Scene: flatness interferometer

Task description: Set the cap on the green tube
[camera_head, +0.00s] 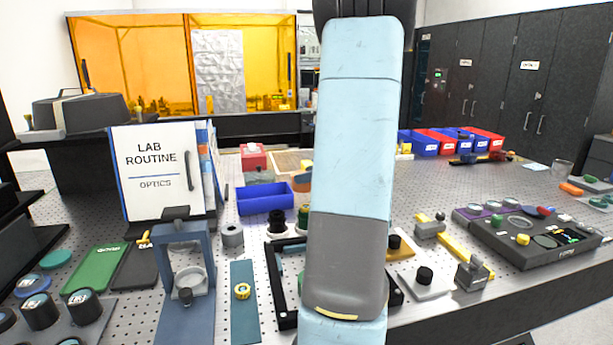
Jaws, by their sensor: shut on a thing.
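My arm stands large in the middle of the view and covers the bench behind it. My gripper does not show; I cannot see what it holds. A dark green upright piece (303,214) shows at the left edge of my arm, partly covered; it may be the green tube, but I cannot tell. I cannot pick out the cap for certain.
A blue bin (262,200) lies left of my arm, with a black frame (274,287) nearer. A blue stand (184,275) and LAB ROUTINE binder (151,172) stand left. A dark tray of parts (532,257) lies right. Red and blue bins (425,146) stand behind.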

